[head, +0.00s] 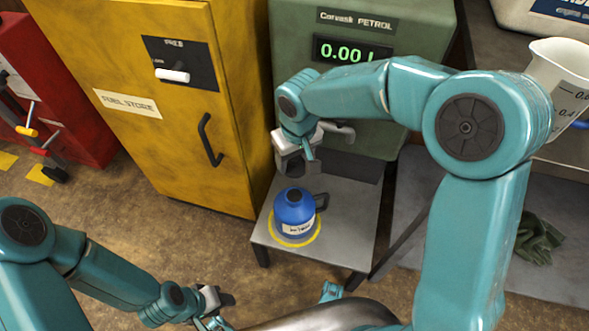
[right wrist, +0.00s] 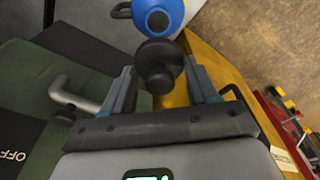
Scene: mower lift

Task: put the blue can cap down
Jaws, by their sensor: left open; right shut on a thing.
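The blue can (head: 294,210) stands upright inside a yellow ring on the grey stand (head: 345,215), its dark, round neck opening facing up. My right gripper (head: 297,163) is above and just behind the can. In the right wrist view it is shut on the black can cap (right wrist: 159,62), with a finger on either side. The blue can (right wrist: 172,12) shows beyond the cap at the top of that view. In the head view the cap is hard to make out against the gripper. My left gripper (head: 222,308) is open and empty, low at the bottom of the view.
A green petrol pump (head: 375,100) reading 0.00 stands behind the stand, with its nozzle (head: 338,132) near my right gripper. A yellow fuel store cabinet (head: 150,60) is to the left. The stand's top is bare right of the can. A measuring jug (head: 560,75) and gloves (head: 537,240) are at right.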

